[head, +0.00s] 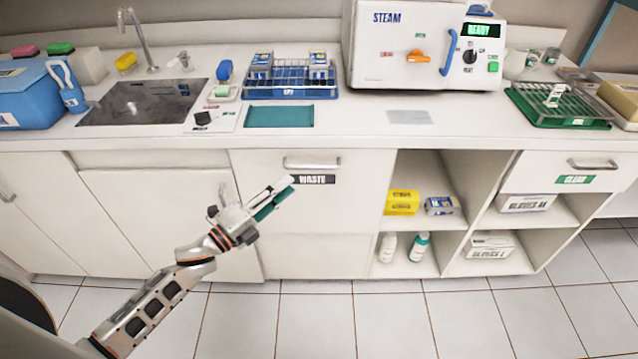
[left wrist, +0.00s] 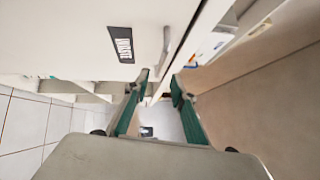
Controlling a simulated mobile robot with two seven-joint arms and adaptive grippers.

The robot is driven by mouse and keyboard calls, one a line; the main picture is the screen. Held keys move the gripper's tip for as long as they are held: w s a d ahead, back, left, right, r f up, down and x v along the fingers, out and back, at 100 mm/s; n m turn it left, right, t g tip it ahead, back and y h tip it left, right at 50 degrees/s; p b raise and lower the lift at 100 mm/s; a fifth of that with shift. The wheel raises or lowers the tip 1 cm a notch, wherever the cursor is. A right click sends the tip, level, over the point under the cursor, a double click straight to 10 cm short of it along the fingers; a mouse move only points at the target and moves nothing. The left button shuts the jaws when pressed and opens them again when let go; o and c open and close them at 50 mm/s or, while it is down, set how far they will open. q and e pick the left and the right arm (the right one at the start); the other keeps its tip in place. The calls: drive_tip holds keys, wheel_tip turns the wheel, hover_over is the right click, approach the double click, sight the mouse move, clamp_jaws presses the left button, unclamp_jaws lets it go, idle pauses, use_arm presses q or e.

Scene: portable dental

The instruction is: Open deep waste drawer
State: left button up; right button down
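The waste drawer (head: 350,205) is a white front under the counter, with a black WASTE label (head: 312,180) and a metal bar handle (head: 312,163) near its top. It looks shut, flush with the cabinet. My left gripper (head: 287,186) is in front of the drawer's left part, just below and left of the handle. Its green-padded fingers are apart and empty. In the left wrist view, the gripper (left wrist: 159,76) has a clear gap between its fingertips, with the label (left wrist: 121,45) and handle (left wrist: 166,44) beyond them. My right gripper is out of view.
A sink (head: 140,103), teal mat (head: 279,116), blue rack (head: 290,78) and STEAM machine (head: 410,60) stand along the counter (head: 350,135). Open shelves (head: 440,170) with boxes and bottles lie right of the drawer. The tiled floor (head: 330,320) in front is clear.

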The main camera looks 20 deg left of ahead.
sight(314, 154)
use_arm(q)
drive_tip(key=x, duration=0.8)
drive_tip(key=shift+r, duration=0.1)
clamp_jaws()
